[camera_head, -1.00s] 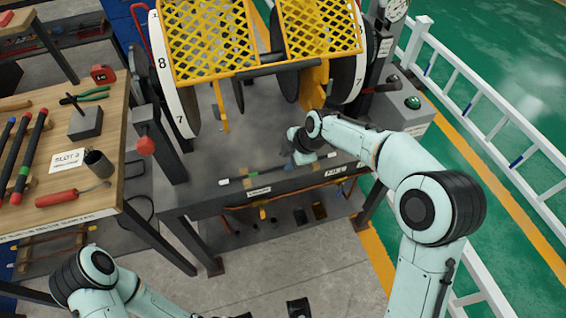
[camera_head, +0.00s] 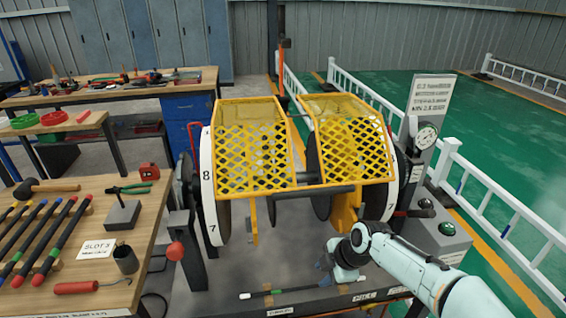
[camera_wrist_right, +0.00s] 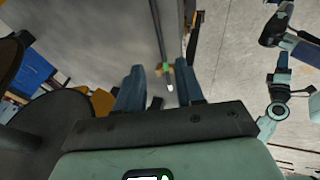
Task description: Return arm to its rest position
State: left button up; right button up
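My right arm comes in from the lower right in the head view. Its gripper (camera_head: 325,276) hangs low over the bench front, beside a dark rod (camera_head: 300,288) with green and white marks that lies on the bench. In the right wrist view the two blue fingers of my right gripper (camera_wrist_right: 160,88) stand apart. My left arm is out of the head view. Part of it (camera_wrist_right: 278,110) shows at the right of the wrist view, its finger state unclear.
Yellow mesh guards (camera_head: 250,150) and numbered white-rimmed discs (camera_head: 208,180) stand just behind the gripper. A wooden table (camera_head: 150,215) with tools is at left. A control box with a green button (camera_head: 447,229) and white railing (camera_head: 480,185) are at right.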

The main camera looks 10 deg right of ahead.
jog(key=s+a+f+m+g+p, duration=0.15)
jog(key=s+f+m, duration=0.35)
jog(key=f, duration=0.6)
jog(key=s+f+m+g+p, duration=0.1)
jog(key=s+f+m+p, duration=0.3)
jog(key=f, duration=0.7)
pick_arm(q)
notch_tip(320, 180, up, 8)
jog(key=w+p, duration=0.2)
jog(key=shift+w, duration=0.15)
pick_arm(e)
jog(key=s+a+f+m+g, duration=0.1)
jog(key=s+f+m, duration=0.3)
jog(key=s+m, duration=0.3)
jog(key=s+a+f+m+g, duration=0.1)
jog(key=s+f+m, duration=0.3)
jog(key=s, duration=1.2)
jog(key=a+m, duration=0.1)
jog(key=m, duration=0.1)
jog(key=shift+s+m, duration=0.25)
jog(key=shift+m, duration=0.15)
